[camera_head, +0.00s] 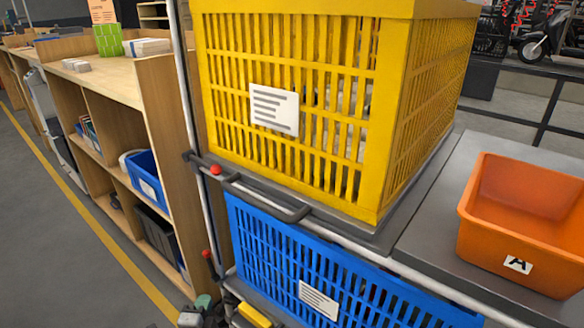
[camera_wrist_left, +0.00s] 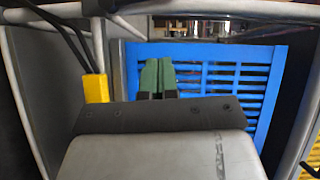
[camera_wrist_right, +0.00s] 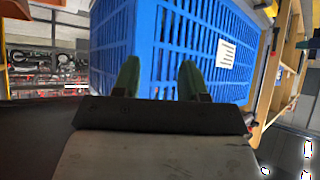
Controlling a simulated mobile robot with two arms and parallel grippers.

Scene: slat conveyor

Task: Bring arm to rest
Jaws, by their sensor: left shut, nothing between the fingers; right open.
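My left gripper (camera_head: 203,301) shows only as a small green-tipped part at the bottom edge of the head view, left of the blue crate. In the left wrist view its two green fingers (camera_wrist_left: 157,76) are together with nothing between them, in front of a blue slatted crate (camera_wrist_left: 225,75). My right gripper (camera_wrist_right: 160,78) has its green fingers apart and empty in the right wrist view. They point at the side of a blue crate (camera_wrist_right: 175,45) with a white label. Whether they touch it I cannot tell. The right gripper is not visible in the head view.
A yellow crate (camera_head: 290,95) stands on a rack above a blue crate (camera_head: 330,285). An orange bin (camera_head: 515,265) marked A sits on a grey surface (camera_head: 440,240) to the right. Wooden shelves (camera_head: 160,90) stand at the left, beside open floor (camera_head: 40,240) with a yellow line.

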